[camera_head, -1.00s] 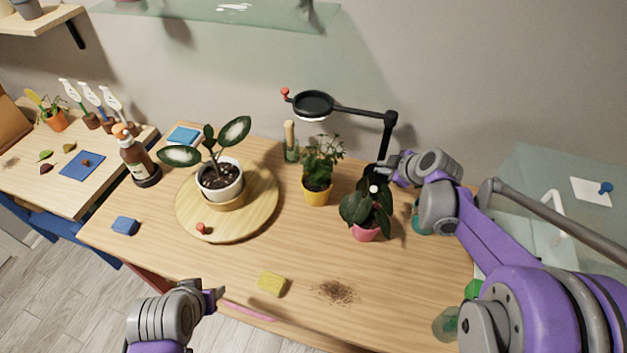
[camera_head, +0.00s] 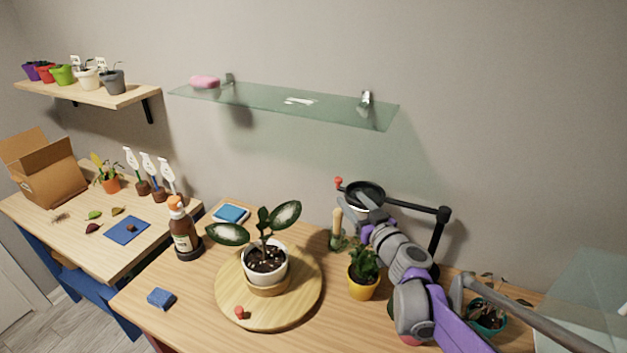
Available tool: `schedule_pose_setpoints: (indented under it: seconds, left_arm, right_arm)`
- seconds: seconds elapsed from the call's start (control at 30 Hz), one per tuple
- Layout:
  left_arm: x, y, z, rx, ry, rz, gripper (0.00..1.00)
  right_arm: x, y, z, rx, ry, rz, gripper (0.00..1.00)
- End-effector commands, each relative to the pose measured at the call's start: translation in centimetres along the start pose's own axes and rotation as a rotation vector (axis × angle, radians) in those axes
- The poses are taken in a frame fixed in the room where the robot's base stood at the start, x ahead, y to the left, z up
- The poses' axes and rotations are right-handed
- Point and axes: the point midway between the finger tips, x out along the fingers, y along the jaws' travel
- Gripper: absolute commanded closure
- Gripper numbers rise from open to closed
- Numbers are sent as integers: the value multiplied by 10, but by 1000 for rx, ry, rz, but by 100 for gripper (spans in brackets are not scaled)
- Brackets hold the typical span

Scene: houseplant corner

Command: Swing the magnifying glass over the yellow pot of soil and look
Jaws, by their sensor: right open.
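The magnifying glass (camera_head: 380,189) is a black ring lens on a jointed black arm and post, with a red knob (camera_head: 338,182) at its left. The lens is behind and above the yellow pot (camera_head: 362,287), which holds a leafy green plant; its soil is hard to make out. My right gripper (camera_head: 360,213) is open, in front of the lens ring and right of the red knob; whether it touches the ring I cannot tell. My right arm hides part of the lens and the pot's right side. My left gripper is out of view.
A white pot (camera_head: 266,262) with a big-leaved plant stands on a round wooden board (camera_head: 228,296) at left. A brown bottle (camera_head: 184,235) and a blue sponge (camera_head: 161,298) are farther left. A glass shelf (camera_head: 300,105) hangs above. A teal pot (camera_head: 488,318) sits at right.

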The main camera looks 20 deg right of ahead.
Motion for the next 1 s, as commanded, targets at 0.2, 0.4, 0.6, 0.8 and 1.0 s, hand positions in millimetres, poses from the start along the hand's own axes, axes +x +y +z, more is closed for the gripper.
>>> schedule_pose_setpoints:
  seconds: [0.2, 0.4, 0.6, 0.8, 1.0]
  left_arm:
    - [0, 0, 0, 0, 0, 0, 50]
    - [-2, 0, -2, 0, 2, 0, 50]
    - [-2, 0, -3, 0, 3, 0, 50]
    - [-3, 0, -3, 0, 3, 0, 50]
    - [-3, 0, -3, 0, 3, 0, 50]
  right_arm:
    - [18, 7, -2, -2, 11, 13, 41]
    - [57, 6, -2, -3, 10, 11, 41]
    - [90, 7, -2, -3, 10, 12, 41]
    - [107, 7, -2, -3, 10, 13, 41]
    - [109, 7, -2, -4, 10, 13, 41]
